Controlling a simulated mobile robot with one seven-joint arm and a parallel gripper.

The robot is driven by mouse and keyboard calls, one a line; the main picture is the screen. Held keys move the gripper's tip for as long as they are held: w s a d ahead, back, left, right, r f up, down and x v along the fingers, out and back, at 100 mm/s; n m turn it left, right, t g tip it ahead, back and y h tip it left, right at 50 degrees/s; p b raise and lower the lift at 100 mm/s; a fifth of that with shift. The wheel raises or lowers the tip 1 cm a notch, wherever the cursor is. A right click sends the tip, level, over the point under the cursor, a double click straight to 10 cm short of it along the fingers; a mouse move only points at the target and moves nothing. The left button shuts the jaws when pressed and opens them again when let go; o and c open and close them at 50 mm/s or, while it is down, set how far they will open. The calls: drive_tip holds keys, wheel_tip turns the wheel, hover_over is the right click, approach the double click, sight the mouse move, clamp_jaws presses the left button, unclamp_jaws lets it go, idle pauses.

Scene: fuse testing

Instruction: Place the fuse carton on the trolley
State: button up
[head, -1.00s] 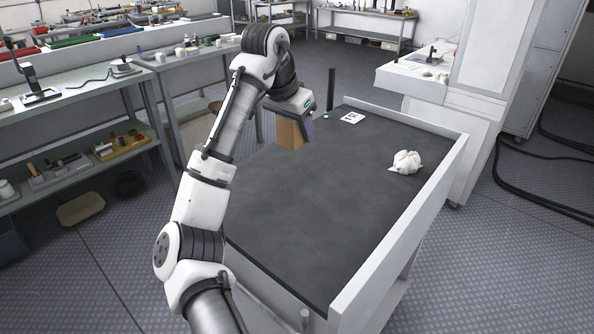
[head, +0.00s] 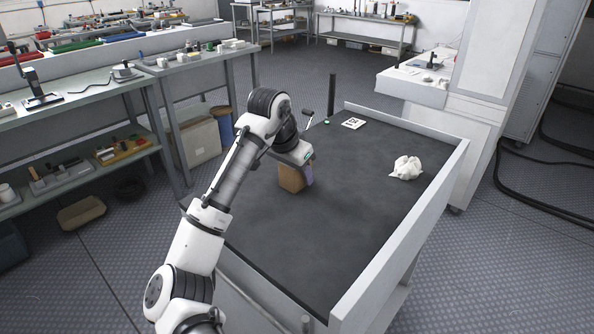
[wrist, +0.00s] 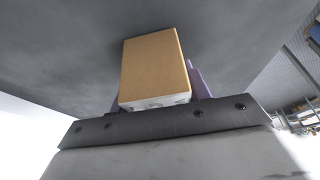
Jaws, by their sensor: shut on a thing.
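The fuse carton (head: 291,177) is a brown box held in my gripper (head: 297,168), over the dark top of the trolley (head: 330,225). In the head view its lower end is at or very near the trolley top; I cannot tell whether it touches. My gripper is shut on the carton, and a purple finger shows at its right side. In the wrist view the carton (wrist: 156,68) sticks out from the gripper with the dark surface behind it. The far finger is mostly hidden.
A crumpled white cloth (head: 406,168) lies at the trolley's right side. A raised grey rim (head: 402,235) runs along the right side. The middle and front of the top are clear. A workbench (head: 90,88) stands at the left.

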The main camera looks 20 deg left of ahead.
drive_tip(key=shift+f, duration=0.15)
drive_tip(key=o, duration=1.1)
drive_tip(key=v, duration=1.2)
drive_tip(key=shift+w+r, duration=0.1)
drive_tip(key=shift+r, duration=0.15)
